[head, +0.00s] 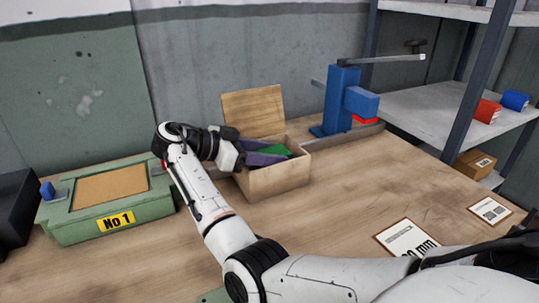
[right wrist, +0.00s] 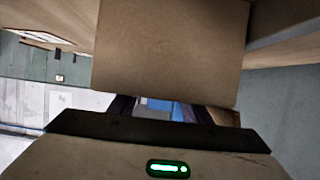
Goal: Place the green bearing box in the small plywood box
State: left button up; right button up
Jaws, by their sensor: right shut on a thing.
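The small plywood box (head: 279,182) stands open on the workbench, its lid (head: 254,110) raised at the back. My right gripper (head: 264,152) reaches into its opening from the left, shut on the green bearing box (head: 276,150). Only a green patch of the bearing box shows, beside purple-grey surfaces, low in the opening. I cannot tell whether it touches the floor of the plywood box. In the right wrist view, a tan wooden panel (right wrist: 170,50) fills the top centre, and the bearing box is not clear. My left gripper is not in view.
A green case labelled No 1 (head: 115,219) stands left on the workbench (head: 340,190). A blue press (head: 343,100) stands behind the plywood box to the right. A shelf (head: 430,110) at right holds red (head: 487,112) and blue (head: 515,101) boxes.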

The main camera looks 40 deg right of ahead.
jog(key=shift+f, duration=0.2)
jog(key=shift+f, duration=0.1)
jog(key=o, duration=1.1)
jog(key=shift+w+a, duration=0.15)
jog(key=shift+a, duration=0.2)
jog(key=b+v, duration=0.1)
jog(key=v, duration=1)
jog(key=shift+r, duration=0.25)
jog(key=shift+a, duration=0.15)
